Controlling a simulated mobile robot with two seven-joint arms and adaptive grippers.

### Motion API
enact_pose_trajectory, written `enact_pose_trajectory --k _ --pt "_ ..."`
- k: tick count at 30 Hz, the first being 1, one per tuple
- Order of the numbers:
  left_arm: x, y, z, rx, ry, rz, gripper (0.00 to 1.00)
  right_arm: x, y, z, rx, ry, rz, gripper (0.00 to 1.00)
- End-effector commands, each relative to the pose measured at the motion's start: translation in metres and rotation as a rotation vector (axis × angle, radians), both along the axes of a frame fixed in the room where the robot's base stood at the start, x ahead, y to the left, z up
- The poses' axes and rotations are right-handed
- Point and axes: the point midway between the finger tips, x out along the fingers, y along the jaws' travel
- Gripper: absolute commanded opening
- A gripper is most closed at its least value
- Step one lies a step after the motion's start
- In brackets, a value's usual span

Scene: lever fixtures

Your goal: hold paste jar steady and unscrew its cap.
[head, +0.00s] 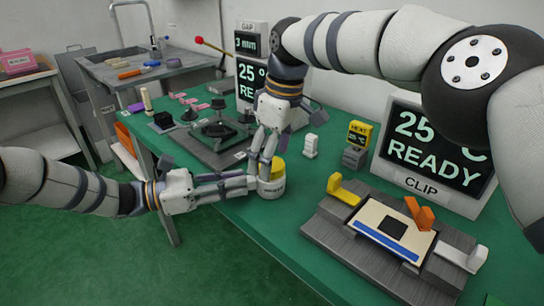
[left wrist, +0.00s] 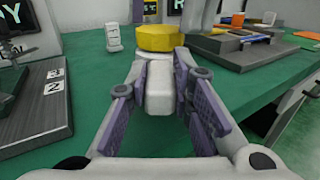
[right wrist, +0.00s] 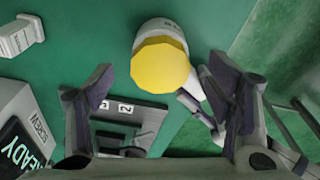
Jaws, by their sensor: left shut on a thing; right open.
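The paste jar (head: 271,187) is a white jar with a yellow cap (head: 278,168). It stands upright on the green table near the front edge. My left gripper (head: 250,184) is shut on the white body of the jar from the left, and in the left wrist view the jar body (left wrist: 158,88) sits between its fingers. My right gripper (head: 267,165) points down above the jar. In the right wrist view its fingers are open, apart on both sides, and the yellow cap (right wrist: 161,66) lies between and beyond them. The cap is on the jar.
A grey fixture (head: 385,245) with a board and orange and yellow levers stands to the right. A dark plate fixture (head: 215,140) stands behind left. A small white block (head: 310,146) and a yellow-topped HEAT unit (head: 357,145) stand behind the jar. Screens (head: 435,150) line the back.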

Motion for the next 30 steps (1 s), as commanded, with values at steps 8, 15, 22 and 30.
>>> enact_pose_trajectory --k 8,15,22,30 --pt "-0.0002 0.0003 -0.0016 0.004 0.002 0.0 0.0 0.0006 0.0018 -0.0099 0.001 -0.001 0.001 0.73" --pt "-0.0002 0.0003 -0.0016 0.004 0.002 0.0 0.0 0.0005 0.0018 -0.0097 0.001 0.0 0.001 0.42" --pt "-0.0002 0.0003 -0.0016 0.004 0.002 0.0 0.0 0.0006 0.0018 -0.0099 0.001 0.001 0.026 0.23" --pt "-0.0002 0.0003 -0.0016 0.004 0.002 0.0 0.0 0.002 0.0018 -0.0094 -0.002 0.001 0.433 0.23"
